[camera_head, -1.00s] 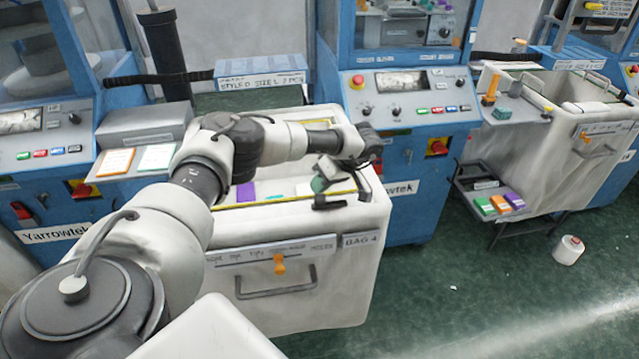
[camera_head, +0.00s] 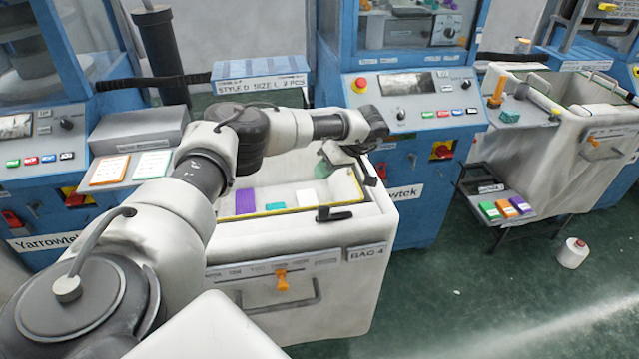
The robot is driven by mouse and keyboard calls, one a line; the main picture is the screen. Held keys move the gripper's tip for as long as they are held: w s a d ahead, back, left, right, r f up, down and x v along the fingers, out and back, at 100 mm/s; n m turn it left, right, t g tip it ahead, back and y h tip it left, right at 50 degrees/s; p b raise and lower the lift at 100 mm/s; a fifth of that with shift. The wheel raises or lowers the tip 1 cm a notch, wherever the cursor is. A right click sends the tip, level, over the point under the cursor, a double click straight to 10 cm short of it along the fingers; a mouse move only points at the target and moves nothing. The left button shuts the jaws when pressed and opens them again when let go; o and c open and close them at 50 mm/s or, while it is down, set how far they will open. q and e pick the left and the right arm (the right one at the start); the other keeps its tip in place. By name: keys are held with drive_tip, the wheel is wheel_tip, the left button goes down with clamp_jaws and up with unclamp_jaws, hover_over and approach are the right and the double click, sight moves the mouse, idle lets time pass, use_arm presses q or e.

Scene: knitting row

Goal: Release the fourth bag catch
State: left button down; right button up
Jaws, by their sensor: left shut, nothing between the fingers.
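The bag labelled BAG 4 (camera_head: 367,252) is a white, open-topped bin in front of the middle blue machine. A black catch (camera_head: 334,215) sits on its front rim, with its handle lying sideways to the right; I cannot tell whether it is latched. My left gripper (camera_head: 368,176) is shut and empty, above the bag's right side, behind and above the catch and apart from it. An orange tab (camera_head: 281,280) hangs on the bag's front strip, above a grey handle. My right gripper is out of view.
Purple (camera_head: 245,202), teal (camera_head: 276,207) and white (camera_head: 306,198) pieces lie inside the bag. Another bin (camera_head: 610,165) stands at right, beside a small shelf (camera_head: 520,218). A yarn cone (camera_head: 572,253) stands on the open green floor.

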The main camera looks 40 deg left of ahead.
use_arm(q)
drive_tip(key=w+r+b, duration=0.2)
drive_tip(key=w+r, duration=0.1)
drive_tip(key=r, duration=0.2)
drive_tip(key=shift+w+a, duration=0.35)
drive_tip(key=shift+a, duration=0.05)
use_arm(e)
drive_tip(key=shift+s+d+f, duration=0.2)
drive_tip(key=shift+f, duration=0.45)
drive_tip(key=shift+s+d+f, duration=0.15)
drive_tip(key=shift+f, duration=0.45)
use_arm(q)
drive_tip(key=shift+r, duration=0.1)
drive_tip(key=shift+d, duration=0.1)
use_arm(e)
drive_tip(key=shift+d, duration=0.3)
